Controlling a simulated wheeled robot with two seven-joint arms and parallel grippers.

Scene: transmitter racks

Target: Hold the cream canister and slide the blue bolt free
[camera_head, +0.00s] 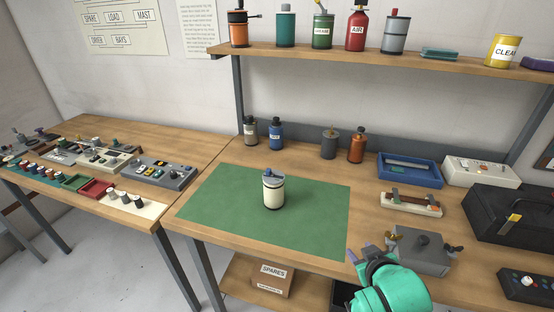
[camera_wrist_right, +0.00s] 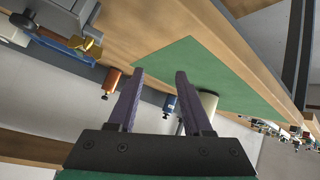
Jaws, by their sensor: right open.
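The cream canister (camera_head: 273,192) stands upright on the green mat (camera_head: 225,213). It has a grey top, and the blue bolt (camera_head: 268,172) shows there as a small blue piece. In the right wrist view, a cream cylinder (camera_wrist_right: 208,102), apparently the canister, is partly hidden by a finger; I cannot make out the bolt there. My right gripper (camera_head: 362,254) is at the mat's front right corner, apart from the canister. The right wrist view shows its two purple fingers (camera_wrist_right: 160,73) apart, with nothing held between them. My left gripper is out of view.
A grey box (camera_head: 422,252) with brass fittings stands close by my right gripper. Several bottles, including a blue one (camera_head: 276,133) and an orange one (camera_head: 357,146), stand behind the mat. A blue tray (camera_head: 436,176) is at right. The mat around the canister is clear.

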